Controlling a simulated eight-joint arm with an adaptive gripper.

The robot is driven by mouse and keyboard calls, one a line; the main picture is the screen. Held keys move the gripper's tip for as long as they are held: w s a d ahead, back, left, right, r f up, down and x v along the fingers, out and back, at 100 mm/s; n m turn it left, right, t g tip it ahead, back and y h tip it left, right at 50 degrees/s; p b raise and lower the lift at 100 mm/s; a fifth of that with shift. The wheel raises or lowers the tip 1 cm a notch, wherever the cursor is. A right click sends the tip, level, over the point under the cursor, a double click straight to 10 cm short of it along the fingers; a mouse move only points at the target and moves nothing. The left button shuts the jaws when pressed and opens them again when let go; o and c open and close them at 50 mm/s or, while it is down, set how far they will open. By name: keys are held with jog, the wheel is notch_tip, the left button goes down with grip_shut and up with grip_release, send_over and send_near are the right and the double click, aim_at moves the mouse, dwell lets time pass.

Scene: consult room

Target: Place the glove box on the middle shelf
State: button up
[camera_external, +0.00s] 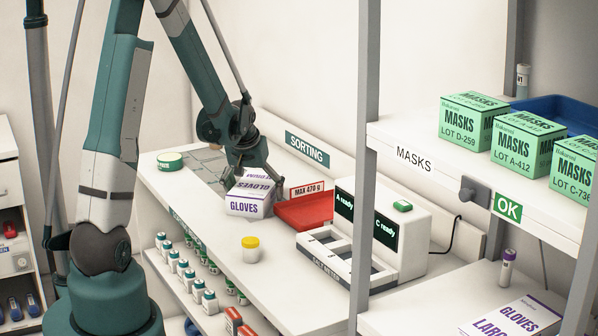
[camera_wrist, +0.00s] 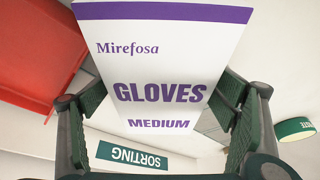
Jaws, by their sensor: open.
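The white and purple glove box (camera_external: 247,204) sits on the sorting counter, left of the red tray. My gripper (camera_external: 245,172) is over its back end. In the wrist view the box (camera_wrist: 160,60), marked Mirefosa GLOVES MEDIUM, lies between the two spread fingers of my gripper (camera_wrist: 163,105). The fingers are open; whether either touches the box I cannot tell. The shelf unit at right has a shelf labelled MASKS (camera_external: 455,177) and a lower shelf (camera_external: 425,312) with a white and purple GLOVES LARGE box (camera_external: 513,318). Which shelf is the middle one is unclear.
A red tray (camera_external: 310,211) with a MAX 470 g sign and a white device (camera_external: 385,225) stand right of the box. A yellow-lidded jar (camera_external: 251,249) stands in front. Green mask boxes (camera_external: 530,140) fill much of the upper shelf. A grey post (camera_external: 365,150) bounds the shelf unit.

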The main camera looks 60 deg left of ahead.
jog(key=shift+r, duration=0.1)
jog(key=shift+p+v, duration=1.1)
jog(key=shift+v, duration=5)
jog(key=s+d+r+m+t+h, duration=0.15)
jog(key=d+r, duration=0.25)
jog(key=d, duration=0.7)
jog(key=s+d+r+m, duration=0.3)
jog(key=d+r, duration=0.2)
jog(key=d, duration=0.5)
jog(key=s+d+r+m+t, duration=0.1)
jog(key=s+d+r+m, duration=0.2)
jog(key=d, duration=0.8)
jog(key=s+d+r+m+t+h, duration=0.1)
jog(key=s+d, duration=0.6)
jog(key=d, duration=0.2)
jog(key=shift+s+d+h, duration=0.25)
jog(key=shift+d+h, duration=0.1)
jog(key=shift+o, duration=0.5)
jog(key=shift+w+a+r+m, duration=0.1)
jog(key=shift+m, duration=0.15)
